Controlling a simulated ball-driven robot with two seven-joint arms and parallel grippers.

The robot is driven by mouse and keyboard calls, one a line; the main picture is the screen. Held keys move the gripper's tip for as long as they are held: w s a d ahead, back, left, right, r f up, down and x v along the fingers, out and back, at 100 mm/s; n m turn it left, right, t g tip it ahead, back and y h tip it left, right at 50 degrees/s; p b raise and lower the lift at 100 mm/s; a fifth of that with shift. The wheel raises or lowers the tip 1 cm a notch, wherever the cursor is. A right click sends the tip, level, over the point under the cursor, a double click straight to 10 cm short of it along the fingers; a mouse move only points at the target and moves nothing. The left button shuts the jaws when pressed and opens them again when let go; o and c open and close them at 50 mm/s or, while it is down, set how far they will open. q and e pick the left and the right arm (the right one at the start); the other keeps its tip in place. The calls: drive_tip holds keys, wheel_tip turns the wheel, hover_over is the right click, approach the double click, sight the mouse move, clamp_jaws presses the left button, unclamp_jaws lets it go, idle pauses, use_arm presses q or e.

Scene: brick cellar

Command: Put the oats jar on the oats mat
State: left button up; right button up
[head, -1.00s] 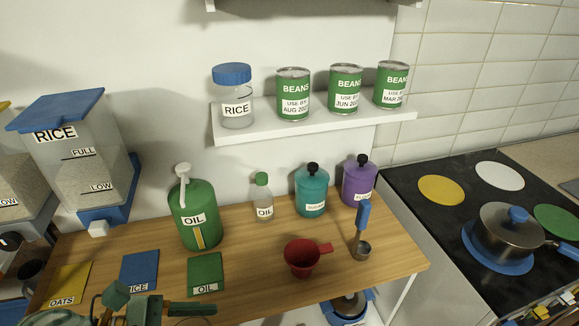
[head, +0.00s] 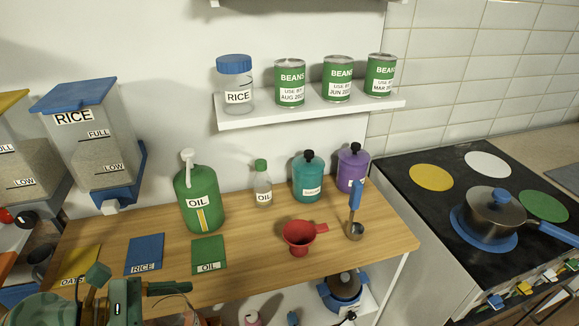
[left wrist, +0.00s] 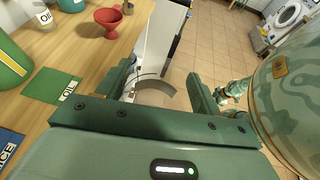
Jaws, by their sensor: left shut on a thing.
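The yellow oats mat (head: 80,258) lies at the left end of the wooden counter in the head view, its label partly hidden by my left gripper. My left gripper (left wrist: 162,88) is at the counter's front edge, right of and in front of the mat. Its fingers are shut on a clear, curved thing (left wrist: 155,92), apparently the oats jar, seen through its glass. Its label and lid do not show. In the left wrist view, a green part that looks like my right gripper (left wrist: 232,90) hangs over the floor; its jaws are unclear.
The blue rice mat (head: 145,252) and green oil mat (head: 209,254) lie right of the oats mat. The green oil can (head: 199,200), red funnel (head: 299,236) and oil bottle (head: 263,186) stand on the counter. A rice dispenser (head: 90,140) hangs above its back left.

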use_arm(q)
drive_tip(key=w+a+r+n+t+y, duration=0.1)
drive_tip(key=w+a+r+n+t, duration=0.1)
drive_tip(key=w+r, duration=0.3)
drive_tip(key=w, duration=0.2)
drive_tip(key=shift+w+a+r+y, duration=0.2)
drive_tip(key=shift+w+a+y, duration=0.1)
drive_tip(key=shift+w, duration=0.1)
use_arm(e)
drive_tip(key=shift+s+d+f, duration=0.1)
drive_tip(key=shift+s+f, duration=0.2)
drive_tip(key=shift+s, duration=0.05)
use_arm(q)
drive_tip(key=shift+d, duration=0.1)
idle(0.6)
use_arm(e)
drive_tip(key=shift+w+r, duration=0.1)
